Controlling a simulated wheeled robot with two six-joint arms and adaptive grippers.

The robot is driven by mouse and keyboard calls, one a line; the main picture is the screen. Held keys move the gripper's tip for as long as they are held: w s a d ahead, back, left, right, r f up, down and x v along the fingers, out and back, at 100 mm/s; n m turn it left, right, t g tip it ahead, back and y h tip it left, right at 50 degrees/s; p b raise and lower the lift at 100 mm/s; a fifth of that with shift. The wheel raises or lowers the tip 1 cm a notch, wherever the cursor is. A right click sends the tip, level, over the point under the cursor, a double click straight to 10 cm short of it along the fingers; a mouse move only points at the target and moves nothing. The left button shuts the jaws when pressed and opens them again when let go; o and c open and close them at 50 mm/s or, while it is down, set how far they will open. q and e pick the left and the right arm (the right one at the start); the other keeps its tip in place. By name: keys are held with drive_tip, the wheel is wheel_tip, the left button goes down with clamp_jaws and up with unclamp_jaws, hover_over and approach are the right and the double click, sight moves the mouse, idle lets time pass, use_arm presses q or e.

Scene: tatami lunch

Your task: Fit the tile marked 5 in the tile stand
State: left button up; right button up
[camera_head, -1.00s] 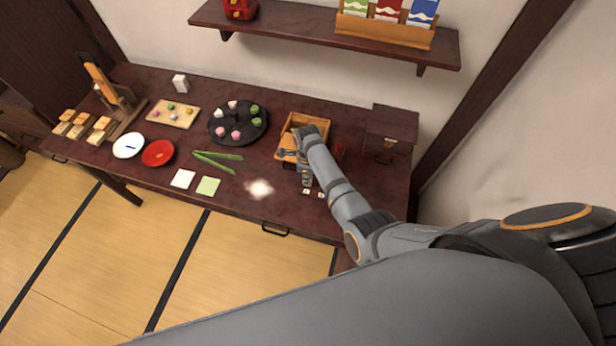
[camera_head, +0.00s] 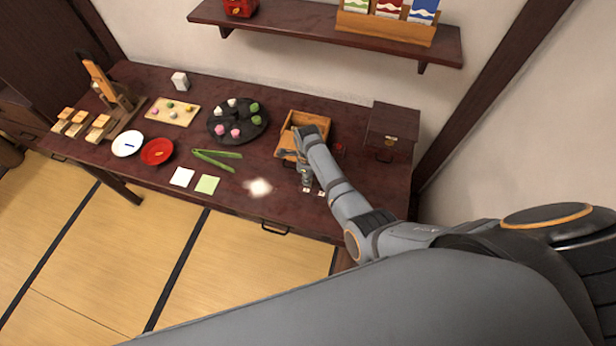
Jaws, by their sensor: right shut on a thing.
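My right gripper (camera_head: 305,183) is at the right part of the dark table, below its own wrist and in front of an open wooden box (camera_head: 318,119). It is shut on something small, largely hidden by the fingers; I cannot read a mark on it. Small white tiles (camera_head: 321,193) lie on the table by the fingertips, too small to read. A light wooden piece (camera_head: 287,143) shows at the box's front left, partly behind my wrist; I cannot tell whether it is the tile stand. My left gripper is not in view.
A dark chest (camera_head: 391,126) stands right of the box. A black round plate (camera_head: 238,121) with sweets, green tongs (camera_head: 215,160) and white and green squares (camera_head: 207,184) lie to the left. A wall shelf (camera_head: 300,32) hangs above. The front table edge is mostly clear.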

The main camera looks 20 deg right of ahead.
drive_tip(key=shift+f+b, duration=0.45)
drive_tip(key=shift+f, duration=0.2)
drive_tip(key=o, duration=0.8)
wheel_tip(320, 180, up, 12)
drive_tip(key=shift+f, duration=0.1)
idle(0.6)
